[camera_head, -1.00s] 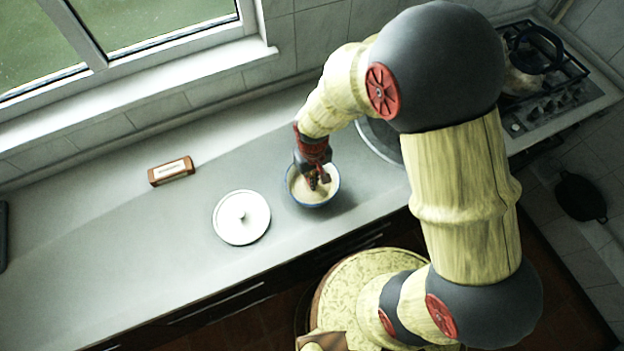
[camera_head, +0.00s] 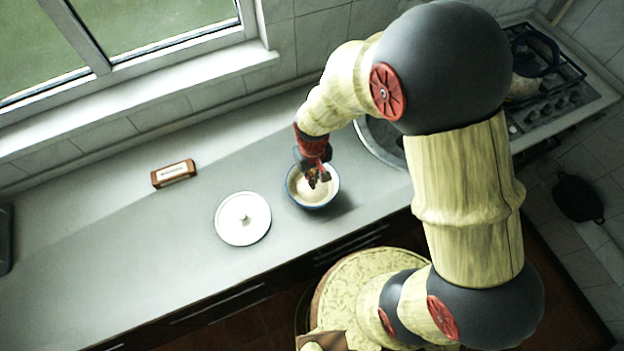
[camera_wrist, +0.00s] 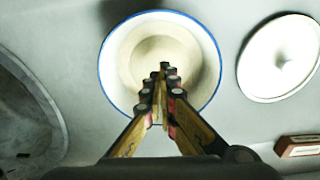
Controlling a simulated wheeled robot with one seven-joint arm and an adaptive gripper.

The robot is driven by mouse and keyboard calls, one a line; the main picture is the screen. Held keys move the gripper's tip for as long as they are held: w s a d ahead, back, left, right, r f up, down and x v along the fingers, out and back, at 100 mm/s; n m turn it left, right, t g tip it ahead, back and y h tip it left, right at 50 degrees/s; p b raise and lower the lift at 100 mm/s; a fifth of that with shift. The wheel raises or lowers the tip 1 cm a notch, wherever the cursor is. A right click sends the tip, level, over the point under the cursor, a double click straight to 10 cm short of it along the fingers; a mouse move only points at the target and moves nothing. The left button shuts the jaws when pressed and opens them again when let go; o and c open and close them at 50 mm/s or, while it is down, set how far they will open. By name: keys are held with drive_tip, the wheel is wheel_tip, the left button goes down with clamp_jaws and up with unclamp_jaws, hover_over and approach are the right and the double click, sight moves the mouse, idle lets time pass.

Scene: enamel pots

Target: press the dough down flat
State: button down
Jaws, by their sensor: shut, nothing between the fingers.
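The dough (camera_head: 304,190) is a pale, beige mass inside a white enamel pot with a blue rim (camera_head: 292,199) on the grey counter. In the wrist view the dough (camera_wrist: 150,58) shows as a round, pale area in the middle of the pot (camera_wrist: 109,82). My gripper (camera_head: 318,181) is shut and empty, pointing down over the pot. In the wrist view its fingertips (camera_wrist: 164,70) lie over the dough and hide part of it. I cannot tell whether they touch it. The white lid (camera_head: 242,218) with a knob lies on the counter left of the pot.
A small brown block with a pale label (camera_head: 173,173) lies at the back left. A round sink (camera_head: 378,140) is set in the counter behind my arm, with a gas hob (camera_head: 560,85) further right.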

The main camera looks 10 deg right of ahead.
wheel_tip(320, 180, up, 5)
drive_tip(key=p, duration=0.3)
drive_tip(key=shift+r, duration=0.1)
drive_tip(key=shift+a, duration=0.1)
idle(0.3)
